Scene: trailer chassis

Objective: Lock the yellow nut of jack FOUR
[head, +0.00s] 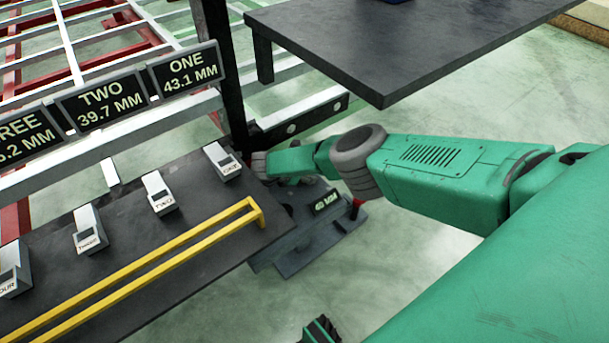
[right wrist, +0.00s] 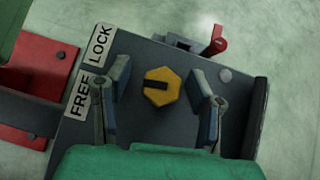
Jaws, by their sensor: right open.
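In the right wrist view a yellow hex nut (right wrist: 167,96) with a black bar sits on a dark jack plate (right wrist: 140,57). The bar lies nearly level in the picture. A label with FREE (right wrist: 79,95) and LOCK (right wrist: 102,45) is on the plate's left side. My right gripper (right wrist: 159,74) is open, one finger on each side of the nut, with gaps to both. In the head view my right arm reaches over a jack (head: 310,262) with a 40 MM display (head: 327,202); its gripper and nut are hidden there. The jack's number does not show.
A dark bench (head: 190,262) with several labelled grey boxes and a yellow rail (head: 150,262) lies left of the jack. Signs read ONE 43.1 MM (head: 187,75) and TWO 39.7 MM (head: 102,105). A dark table (head: 400,45) stands behind. A red lever (right wrist: 217,42) rises beyond the nut.

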